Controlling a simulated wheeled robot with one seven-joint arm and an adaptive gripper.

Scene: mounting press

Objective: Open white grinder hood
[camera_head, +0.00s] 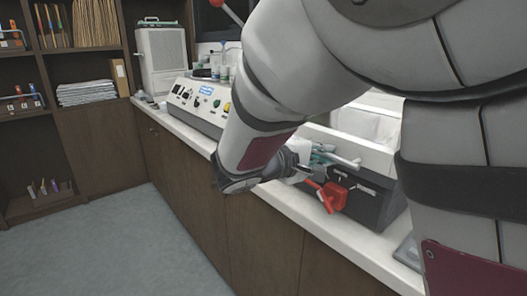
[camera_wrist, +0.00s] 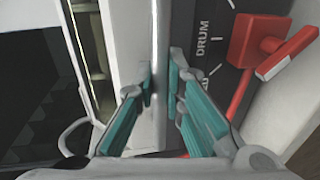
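The white grinder (camera_head: 375,125) stands on the counter at the right of the head view, partly hidden by my arm. Its dark front panel (camera_head: 372,204) carries red controls. In the wrist view, a pale upright bar or edge (camera_wrist: 161,30) of the grinder's white top runs between my fingertips. My gripper (camera_wrist: 161,80) has teal pads, one on each side of this bar, with only a narrow gap between them. I cannot tell whether both pads touch it. In the head view my gripper (camera_head: 325,156) is at the grinder's front upper edge. My arm hides part of the hood.
A red lever (camera_wrist: 262,45) and the lettering "DRUM" are close right of my fingers in the wrist view. A control box (camera_head: 195,108) and a pale cabinet (camera_head: 163,60) stand farther along the counter. The grey floor (camera_head: 110,245) is clear at the left.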

